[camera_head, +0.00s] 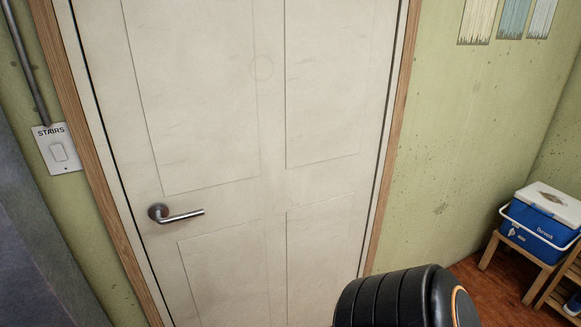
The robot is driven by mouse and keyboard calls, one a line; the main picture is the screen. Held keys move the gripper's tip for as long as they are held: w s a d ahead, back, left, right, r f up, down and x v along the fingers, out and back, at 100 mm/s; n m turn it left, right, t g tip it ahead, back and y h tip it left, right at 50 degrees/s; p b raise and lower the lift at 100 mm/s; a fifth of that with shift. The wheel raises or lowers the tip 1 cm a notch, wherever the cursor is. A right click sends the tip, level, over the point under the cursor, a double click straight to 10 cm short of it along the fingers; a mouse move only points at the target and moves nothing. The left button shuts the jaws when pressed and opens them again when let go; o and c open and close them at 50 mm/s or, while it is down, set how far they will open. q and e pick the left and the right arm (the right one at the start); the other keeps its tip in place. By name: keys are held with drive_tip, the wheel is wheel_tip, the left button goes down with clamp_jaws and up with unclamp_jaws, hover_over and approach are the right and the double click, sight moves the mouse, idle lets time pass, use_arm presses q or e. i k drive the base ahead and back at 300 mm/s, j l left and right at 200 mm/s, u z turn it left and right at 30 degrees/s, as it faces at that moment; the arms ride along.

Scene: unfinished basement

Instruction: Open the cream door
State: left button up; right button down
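The cream door (270,185) fills the middle of the head view and stands shut in its wooden frame (392,150). It has raised panels. A metal lever handle (178,214) sits on the door's left side, its lever pointing right and roughly level. Nothing touches the handle. A black ribbed part with an orange ring, which looks like part of my own arm, shows at the bottom right of centre in front of the door. Neither gripper is in view. The door's lower part is cut off by the picture edge.
A switch plate marked STAIRS (58,149) is on the green wall left of the door. At right, a blue and white cooler (541,226) stands on a wooden stool (518,262), beside a wooden rack. Reddish floor (490,290) shows there.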

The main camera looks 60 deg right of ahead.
sight(245, 136)
drive_tip(key=l+z, duration=0.15)
drive_tip(key=z, duration=1.35)
